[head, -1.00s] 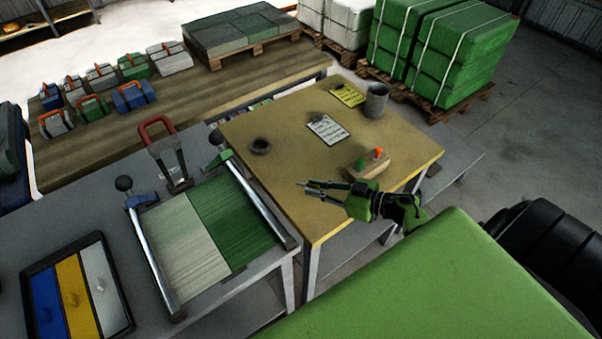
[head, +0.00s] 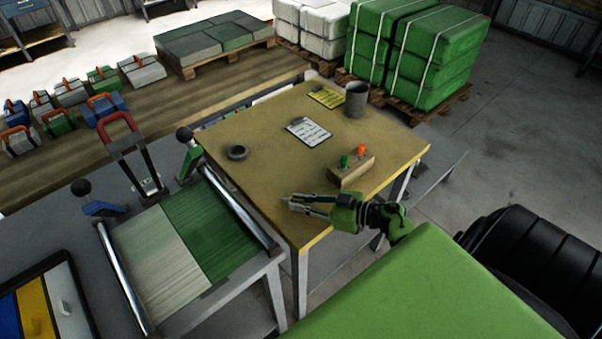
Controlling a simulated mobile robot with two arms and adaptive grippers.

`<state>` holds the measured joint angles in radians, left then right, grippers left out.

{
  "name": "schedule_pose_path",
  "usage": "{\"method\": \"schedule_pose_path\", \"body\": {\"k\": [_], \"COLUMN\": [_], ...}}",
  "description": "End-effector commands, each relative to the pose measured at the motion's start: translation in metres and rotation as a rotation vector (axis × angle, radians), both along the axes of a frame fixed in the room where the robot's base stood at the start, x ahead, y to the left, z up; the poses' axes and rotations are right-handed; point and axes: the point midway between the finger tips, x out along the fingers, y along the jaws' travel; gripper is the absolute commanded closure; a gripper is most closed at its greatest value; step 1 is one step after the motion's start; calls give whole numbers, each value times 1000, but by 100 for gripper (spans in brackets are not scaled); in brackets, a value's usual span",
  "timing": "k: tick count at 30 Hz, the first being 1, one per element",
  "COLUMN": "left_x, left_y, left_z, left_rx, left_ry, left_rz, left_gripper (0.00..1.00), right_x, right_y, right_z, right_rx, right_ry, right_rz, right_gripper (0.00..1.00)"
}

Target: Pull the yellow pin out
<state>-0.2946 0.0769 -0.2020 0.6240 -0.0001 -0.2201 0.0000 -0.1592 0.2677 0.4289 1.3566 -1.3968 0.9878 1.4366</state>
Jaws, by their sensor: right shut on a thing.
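A pale wooden block (head: 351,173) stands on the tan table, with a green pin (head: 345,160) and an orange pin (head: 362,150) upright in it. I cannot make out a yellow pin in it. My right gripper (head: 290,203) is over the near part of the table, to the lower left of the block and apart from it. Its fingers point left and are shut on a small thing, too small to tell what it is. My left gripper is not in view.
The tan table (head: 270,130) also holds a dark ring (head: 237,152), a white sheet (head: 308,132), a yellow sheet (head: 326,97) and a grey cup (head: 357,100). A roller frame (head: 254,222) stands at left. The table's middle is clear.

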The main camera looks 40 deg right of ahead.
Motion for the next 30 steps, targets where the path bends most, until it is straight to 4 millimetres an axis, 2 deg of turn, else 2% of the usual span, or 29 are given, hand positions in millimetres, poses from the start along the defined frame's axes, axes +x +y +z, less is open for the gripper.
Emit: {"method": "schedule_pose_path", "body": {"k": [9,10,12,23,26,30], "left_x": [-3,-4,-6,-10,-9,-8], "left_y": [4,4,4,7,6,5], "left_z": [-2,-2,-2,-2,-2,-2], "left_rx": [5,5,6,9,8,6], "left_ry": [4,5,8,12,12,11], "left_rz": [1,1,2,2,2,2], "left_gripper": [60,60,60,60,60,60], "right_x": [0,0,0,-2,-10,-32], "right_y": [0,0,0,-1,-7,-19], "right_z": [-1,-1,-1,-1,1,7], "right_rx": [0,0,0,-1,-4,-4], "right_ry": [0,0,0,2,2,5], "right_rz": [0,0,0,0,-1,0], "right_gripper": [100,78,67,67,67,67]}}
